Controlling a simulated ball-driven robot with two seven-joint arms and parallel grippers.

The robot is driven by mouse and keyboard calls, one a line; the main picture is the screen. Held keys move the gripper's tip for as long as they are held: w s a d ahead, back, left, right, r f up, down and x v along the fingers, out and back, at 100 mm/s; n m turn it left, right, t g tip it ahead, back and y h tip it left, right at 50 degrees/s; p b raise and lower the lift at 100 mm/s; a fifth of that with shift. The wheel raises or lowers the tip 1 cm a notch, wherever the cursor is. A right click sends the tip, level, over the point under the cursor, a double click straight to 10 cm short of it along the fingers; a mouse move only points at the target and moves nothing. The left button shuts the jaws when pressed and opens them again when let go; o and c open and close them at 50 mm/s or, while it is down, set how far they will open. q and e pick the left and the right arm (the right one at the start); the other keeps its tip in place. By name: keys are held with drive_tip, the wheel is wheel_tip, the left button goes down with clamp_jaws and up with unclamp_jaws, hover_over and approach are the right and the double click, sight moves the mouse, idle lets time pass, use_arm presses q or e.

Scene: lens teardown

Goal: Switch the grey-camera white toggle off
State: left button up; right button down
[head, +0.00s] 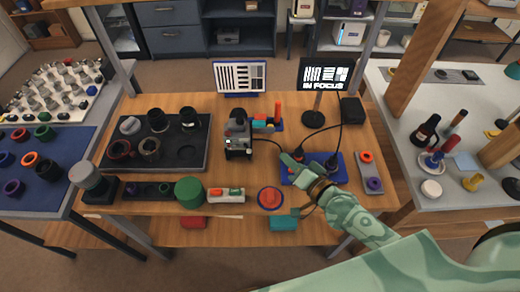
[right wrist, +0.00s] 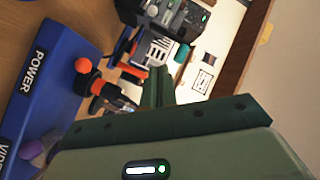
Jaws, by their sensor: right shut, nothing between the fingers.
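The grey camera (head: 238,138) stands upright near the middle of the wooden table, with a black cable running from it to the right. In the right wrist view the camera body (right wrist: 178,18) is at the top, with a small green light showing on it. I cannot clearly make out its white toggle or the toggle's position. My right gripper (head: 288,160) is shut and empty, to the right of the camera and nearer me, above the blue board. Its closed fingers show in the right wrist view (right wrist: 160,88), apart from the camera. My left gripper is not in view.
The blue board (head: 335,177), labelled POWER and VIDEO, lies under my right gripper with plugs in it. A screen (head: 326,74) reads IN FOCUS. A striped chart (head: 240,77) stands behind the camera. A black tray (head: 190,160) of lens parts lies left. Bare wood lies before the camera.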

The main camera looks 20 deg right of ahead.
sight(250, 143)
drive_tip(key=w+a+f+b, duration=0.1)
drive_tip(key=w, duration=0.2)
drive_tip(key=w+a+f+b, duration=0.1)
drive_tip(key=w+a, duration=0.1)
drive_tip(key=w, duration=0.1)
drive_tip(key=w+a+f, duration=0.1)
drive_tip(key=w+a, duration=0.1)
drive_tip(key=w, duration=0.1)
drive_tip(key=shift+a+f+b, duration=0.1)
drive_tip(key=shift+f+b, duration=0.1)
drive_tip(key=shift+b, duration=0.2)
drive_tip(key=shift+s+a+f, duration=0.1)
drive_tip(key=shift+a+f, duration=0.25)
drive_tip(key=shift+a, duration=0.2)
